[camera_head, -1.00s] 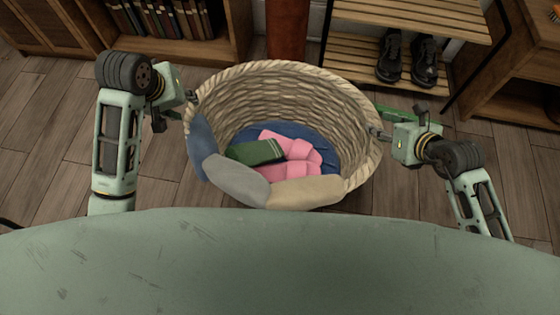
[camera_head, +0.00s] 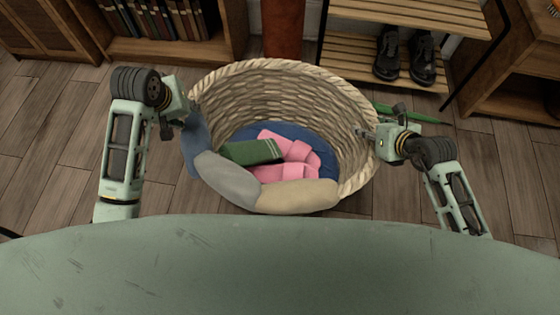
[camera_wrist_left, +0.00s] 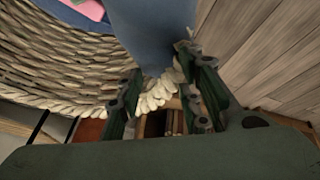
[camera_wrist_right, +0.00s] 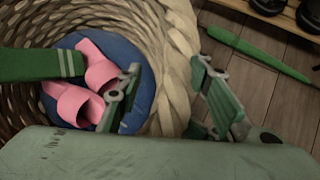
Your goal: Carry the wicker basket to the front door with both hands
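The wicker basket (camera_head: 235,82) stands on the floor in front of me, upright.
A slatted shoe rack (camera_head: 345,59) with dark shoes (camera_head: 422,60) stands behind at the right. A bookcase (camera_head: 165,48) is at the back left. A green object (camera_head: 420,115) lies on the floor right of the basket. Bare wood floor (camera_head: 60,110) shows at the left.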

